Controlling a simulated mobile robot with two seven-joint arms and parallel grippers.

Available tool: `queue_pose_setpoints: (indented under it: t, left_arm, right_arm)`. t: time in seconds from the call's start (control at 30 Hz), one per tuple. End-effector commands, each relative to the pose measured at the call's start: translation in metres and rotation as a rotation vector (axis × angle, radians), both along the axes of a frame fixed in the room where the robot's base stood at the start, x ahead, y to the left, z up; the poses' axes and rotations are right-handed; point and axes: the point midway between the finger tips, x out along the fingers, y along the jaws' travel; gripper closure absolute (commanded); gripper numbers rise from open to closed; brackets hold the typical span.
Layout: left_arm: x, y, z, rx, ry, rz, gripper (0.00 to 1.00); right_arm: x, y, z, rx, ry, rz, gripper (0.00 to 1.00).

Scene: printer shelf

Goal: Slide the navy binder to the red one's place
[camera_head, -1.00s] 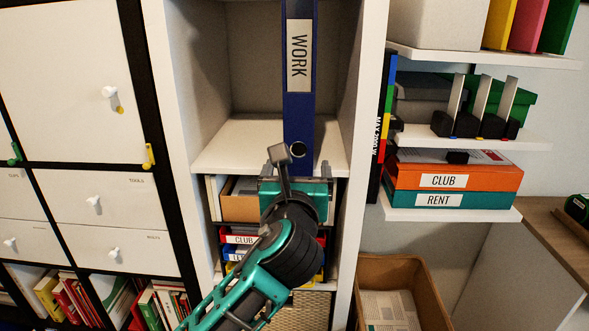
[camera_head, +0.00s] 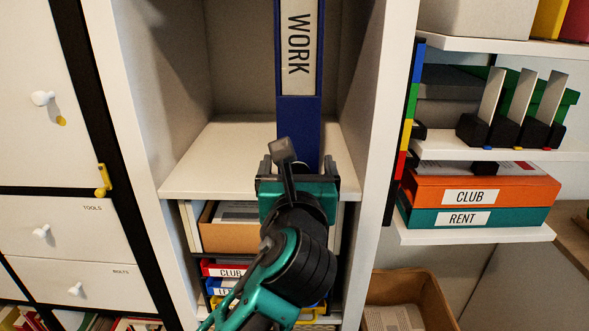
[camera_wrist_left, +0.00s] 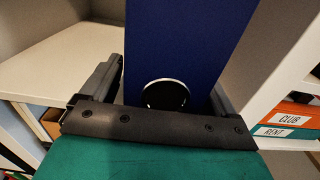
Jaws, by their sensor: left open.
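The navy binder (camera_head: 298,115) stands upright on the white shelf board (camera_head: 225,165) of the open compartment, with a white WORK label and a round finger hole low on its spine. My left gripper (camera_head: 298,165) is at the lower part of the spine. In the left wrist view the navy binder (camera_wrist_left: 185,45) rises between the two dark fingers of my left gripper (camera_wrist_left: 160,92), one on each side. The fingers are open; whether either touches the binder is unclear. No red binder shows beside it in the visible part of the compartment. My right gripper is out of view.
The shelf is bare left of the binder; a narrow gap lies right of it before the side wall (camera_head: 365,120). Wall shelves at right hold orange (camera_head: 520,193) and teal boxes (camera_head: 425,217).

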Motion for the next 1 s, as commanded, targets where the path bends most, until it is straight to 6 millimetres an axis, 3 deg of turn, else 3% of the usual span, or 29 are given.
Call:
queue_pose_setpoints:
  t: [0.47,1.0]
  left_arm:
    - [-0.0033,-0.0014,0.0003,0.0,0.0,0.0,0.11]
    - [-0.003,-0.0013,0.0002,0.0,0.0,0.001,0.62]
  right_arm:
    - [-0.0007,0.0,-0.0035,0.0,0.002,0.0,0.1]
    - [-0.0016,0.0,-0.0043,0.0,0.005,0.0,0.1]
